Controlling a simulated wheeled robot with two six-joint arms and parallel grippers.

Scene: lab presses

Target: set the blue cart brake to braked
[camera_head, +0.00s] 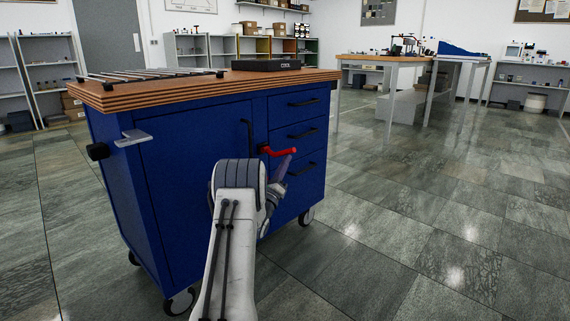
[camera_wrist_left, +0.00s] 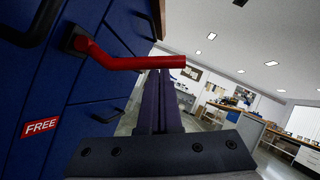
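The blue cart (camera_head: 195,155) has a wooden top. Its red brake lever (camera_head: 280,152) sticks out from the front near the drawers and points right, roughly level. The lever (camera_wrist_left: 130,62) also shows in the left wrist view, on a dark pivot, with a red FREE label (camera_wrist_left: 41,125) on the cart beside it. My left gripper (camera_head: 289,157) is just below the lever. In the wrist view its two purple fingers (camera_wrist_left: 160,78) lie together, empty, and their tips reach up to the lever's bar. I cannot tell whether they touch it. My right gripper is not in view.
Drawer handles (camera_head: 305,102) and a door handle (camera_head: 247,135) stick out near the lever. A rack (camera_head: 150,75) and a dark box (camera_head: 266,65) lie on the cart top. The floor (camera_head: 440,215) to the right is clear up to the tables (camera_head: 390,62).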

